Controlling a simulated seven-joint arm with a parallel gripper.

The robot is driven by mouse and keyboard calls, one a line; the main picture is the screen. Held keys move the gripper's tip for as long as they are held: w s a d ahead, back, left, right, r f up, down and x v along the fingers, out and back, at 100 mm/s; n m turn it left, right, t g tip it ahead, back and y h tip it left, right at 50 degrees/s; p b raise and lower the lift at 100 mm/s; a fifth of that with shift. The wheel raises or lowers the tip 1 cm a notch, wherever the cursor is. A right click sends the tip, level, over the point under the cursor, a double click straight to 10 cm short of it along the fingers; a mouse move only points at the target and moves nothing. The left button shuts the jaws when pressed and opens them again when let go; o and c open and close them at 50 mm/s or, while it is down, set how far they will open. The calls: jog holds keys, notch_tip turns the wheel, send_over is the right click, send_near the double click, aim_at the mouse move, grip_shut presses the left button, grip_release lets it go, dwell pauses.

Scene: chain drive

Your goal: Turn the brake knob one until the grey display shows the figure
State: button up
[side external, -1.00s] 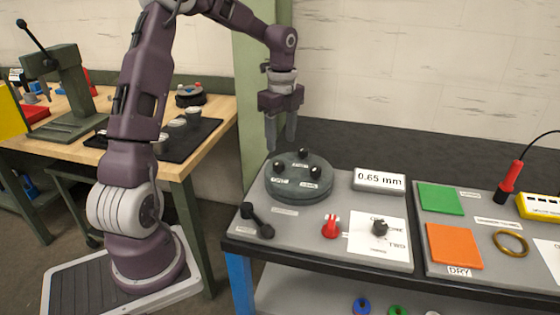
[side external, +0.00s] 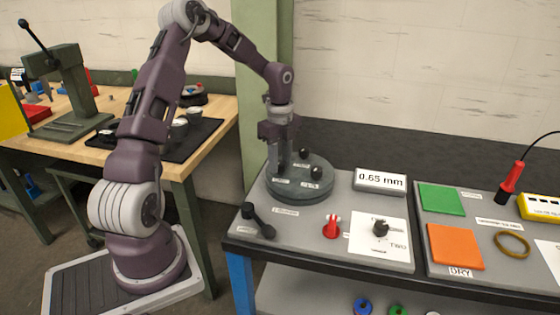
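A round dark grey-green disc (side external: 299,193) stands on the grey bench panel and carries small black knobs with white labels. One knob (side external: 303,153) is at the back and another (side external: 314,172) is at the right. The labels are too small to read surely.
A red knob (side external: 331,226) and a black selector (side external: 380,229) on a white card stand at the front. To the right are green (side external: 441,199) and orange (side external: 454,246) pads and a brass ring (side external: 512,244).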

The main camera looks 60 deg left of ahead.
grip_shut()
jog(key=n, duration=0.6)
jog(key=shift+r, duration=0.1)
jog(key=n, duration=0.4)
jog(key=shift+w, duration=0.1)
jog(key=n, duration=1.7)
jog(key=shift+a+n, duration=0.1)
jog(key=shift+n, duration=0.2)
